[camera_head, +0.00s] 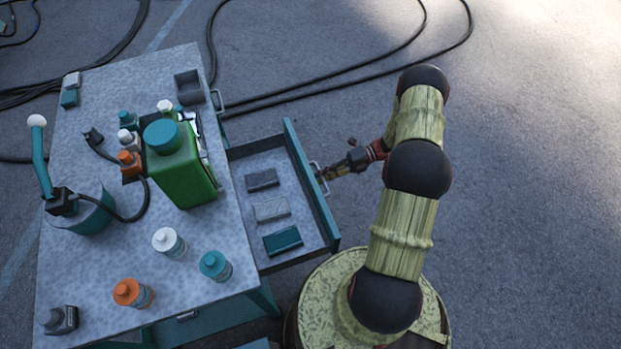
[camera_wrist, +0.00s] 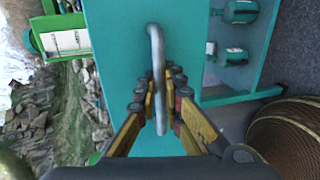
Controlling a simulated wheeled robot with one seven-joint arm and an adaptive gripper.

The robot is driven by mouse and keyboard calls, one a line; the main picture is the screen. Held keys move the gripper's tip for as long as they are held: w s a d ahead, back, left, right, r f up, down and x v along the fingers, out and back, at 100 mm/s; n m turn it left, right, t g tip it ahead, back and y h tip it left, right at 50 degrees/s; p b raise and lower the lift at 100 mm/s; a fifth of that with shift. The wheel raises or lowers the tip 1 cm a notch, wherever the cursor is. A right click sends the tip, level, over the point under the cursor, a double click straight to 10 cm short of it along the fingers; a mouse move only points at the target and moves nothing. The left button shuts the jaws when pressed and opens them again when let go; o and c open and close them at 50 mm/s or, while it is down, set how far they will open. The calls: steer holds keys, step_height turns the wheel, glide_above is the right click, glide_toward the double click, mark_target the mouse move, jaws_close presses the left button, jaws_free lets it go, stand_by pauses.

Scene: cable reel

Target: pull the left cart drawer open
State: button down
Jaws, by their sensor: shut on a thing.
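The cart (camera_head: 110,250) stands at the left in the head view. One of its drawers (camera_head: 318,205) stands well out from the cart's right side and has a teal front. Inside lie two grey blocks and one teal block. My gripper (camera_head: 325,175) is at the drawer's metal handle, outside the front. In the wrist view, my gripper (camera_wrist: 160,108) has its fingers on both sides of the pale bar handle (camera_wrist: 156,55) and is shut on it. The teal drawer front (camera_wrist: 115,25) fills the middle of that view.
A green canister (camera_head: 182,172), several capped bottles and a teal pump lamp-like device (camera_head: 88,212) stand on the cart top. Another handle (camera_head: 217,100) shows on the cart's side above the open drawer. Black cables (camera_head: 290,97) lie on the floor. The floor right of my arm is clear.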

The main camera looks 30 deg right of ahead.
steer(key=shift+s+d, duration=0.1)
steer(key=shift+d, duration=0.15)
steer(key=c, duration=2)
jaws_free()
steer(key=shift+o, duration=0.2)
steer(key=v, duration=1.2)
